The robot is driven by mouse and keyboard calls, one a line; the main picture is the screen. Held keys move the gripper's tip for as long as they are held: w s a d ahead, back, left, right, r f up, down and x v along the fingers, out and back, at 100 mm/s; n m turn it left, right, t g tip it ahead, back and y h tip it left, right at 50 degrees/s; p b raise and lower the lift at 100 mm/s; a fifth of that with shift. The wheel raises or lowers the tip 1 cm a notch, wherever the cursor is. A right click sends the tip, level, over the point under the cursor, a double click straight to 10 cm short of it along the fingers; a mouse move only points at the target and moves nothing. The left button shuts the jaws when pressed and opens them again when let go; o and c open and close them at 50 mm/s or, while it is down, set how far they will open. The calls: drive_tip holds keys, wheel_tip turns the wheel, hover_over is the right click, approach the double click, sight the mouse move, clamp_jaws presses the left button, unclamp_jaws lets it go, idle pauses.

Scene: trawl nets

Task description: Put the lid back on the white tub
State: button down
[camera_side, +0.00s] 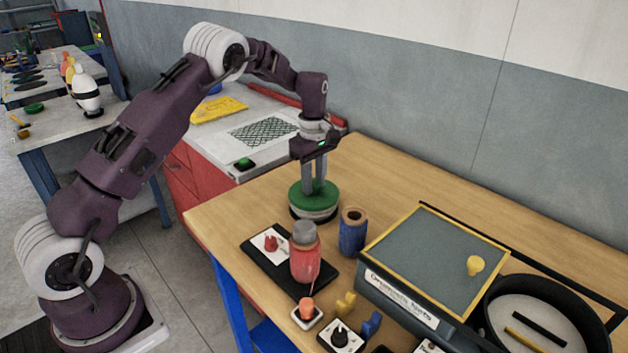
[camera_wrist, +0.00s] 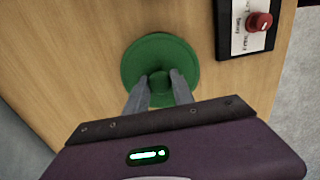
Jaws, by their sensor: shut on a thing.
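The green lid (camera_side: 314,196) is a round disc with a central knob, near the left part of the wooden table. My gripper (camera_side: 314,183) points straight down over it, with its fingers closed on the knob. In the wrist view, the lid (camera_wrist: 133,64) shows from above and my gripper (camera_wrist: 160,82) has one finger on each side of the knob. Directly below the lid in the side view is a low round body with dark and pale bands, mostly covered. I cannot tell whether it is the white tub or whether the lid is seated on it.
A blue cylinder (camera_side: 352,234) stands close to the right of the lid. A red jar (camera_side: 305,262) and a black panel with a red button (camera_side: 271,243) are in front. A grey-topped box (camera_side: 425,250) and a black round bin (camera_side: 493,310) are farther right. Bare wood lies behind the lid.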

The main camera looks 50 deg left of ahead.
drive_tip(key=c, duration=0.5)
unclamp_jaws()
drive_tip(key=shift+r, duration=3.55)
clamp_jaws()
drive_tip(key=shift+f, duration=0.1)
